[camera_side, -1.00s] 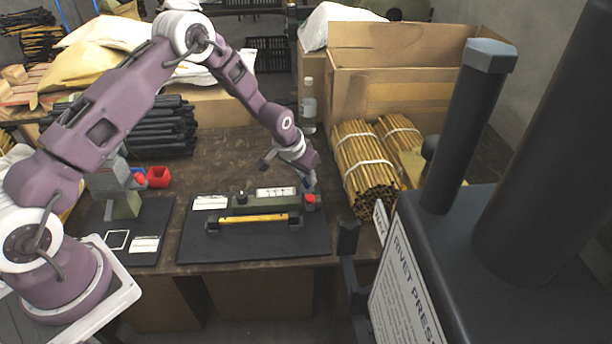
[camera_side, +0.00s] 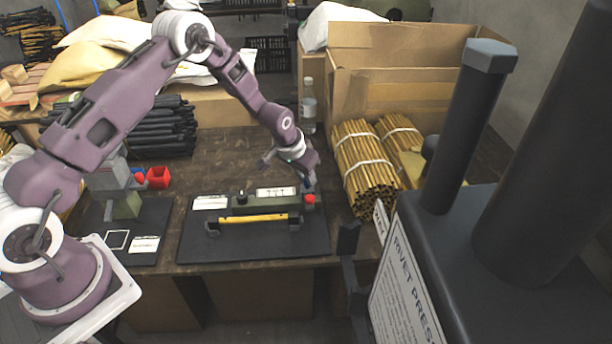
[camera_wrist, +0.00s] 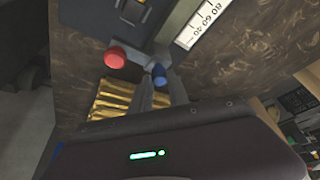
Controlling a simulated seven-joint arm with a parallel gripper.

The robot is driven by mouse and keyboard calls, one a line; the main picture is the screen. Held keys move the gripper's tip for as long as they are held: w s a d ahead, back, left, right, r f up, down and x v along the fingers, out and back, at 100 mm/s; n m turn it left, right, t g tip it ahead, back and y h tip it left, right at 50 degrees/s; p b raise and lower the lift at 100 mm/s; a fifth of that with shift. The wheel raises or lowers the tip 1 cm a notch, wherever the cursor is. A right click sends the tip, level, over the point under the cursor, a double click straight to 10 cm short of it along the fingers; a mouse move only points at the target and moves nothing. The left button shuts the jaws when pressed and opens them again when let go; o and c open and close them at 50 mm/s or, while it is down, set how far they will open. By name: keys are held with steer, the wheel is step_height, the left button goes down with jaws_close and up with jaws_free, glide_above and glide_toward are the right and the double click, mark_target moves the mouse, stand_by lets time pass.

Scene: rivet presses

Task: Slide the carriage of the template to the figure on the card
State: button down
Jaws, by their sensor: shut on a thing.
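The template has an olive-green body (camera_side: 262,205) with a white scale plate (camera_side: 276,193) and lies on a black mat (camera_side: 255,250). In the wrist view the scale (camera_wrist: 203,22) shows numbers including 40, 60 and 80. A small blue knob (camera_wrist: 160,76) sits between my fingertips, and my gripper (camera_wrist: 160,82) is shut on it. In the side view my gripper (camera_side: 309,186) is at the template's right end, close to a red knob (camera_side: 310,198). The red knob also shows in the wrist view (camera_wrist: 114,57), clear of the fingers. A white card (camera_side: 210,202) lies at the template's left; its figure is too small to read.
A yellow bar (camera_side: 253,218) with dark ends lies in front of the template. Bundled yellow rods (camera_side: 367,170) lie to the right, and a rivet press (camera_side: 440,260) stands in the foreground. A second mat (camera_side: 150,220) with a small grey-green device is at the left.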

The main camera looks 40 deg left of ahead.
stand_by(0.3)
steer(key=s+a, duration=0.8)
steer(key=shift+d, duration=0.1)
steer(key=c, duration=1.3)
jaws_free()
steer(key=shift+w, duration=0.1)
steer(key=shift+o, duration=0.2)
steer(key=v, duration=0.7)
steer(key=shift+r, duration=0.15)
